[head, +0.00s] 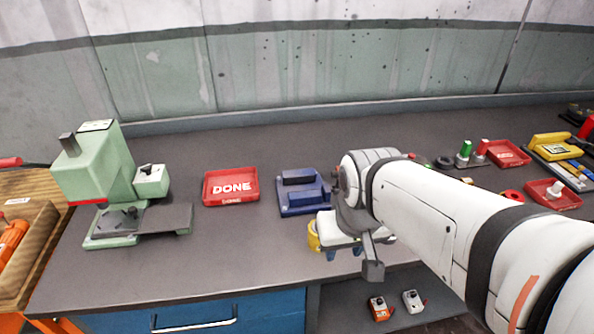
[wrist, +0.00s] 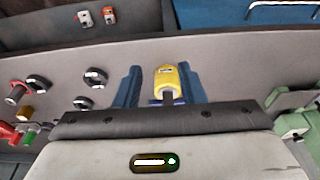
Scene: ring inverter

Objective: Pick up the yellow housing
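The yellow housing (wrist: 168,82) stands on the grey bench, between my gripper's two blue fingers in the wrist view. Its lower part is hidden by my gripper body. My gripper (wrist: 160,88) is open. A gap shows between the housing and the left finger; the right finger looks close to it, and I cannot tell whether it touches. In the head view only a slice of the yellow housing (head: 313,237) shows at the left of my gripper (head: 344,254), near the bench's front edge.
A blue fixture (head: 302,207) stands just behind the housing. A red DONE tray (head: 231,199) and a green press (head: 100,180) are to the left. Red trays and small parts fill the right side. Two small devices (head: 378,308) sit on the lower shelf. The front left bench is clear.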

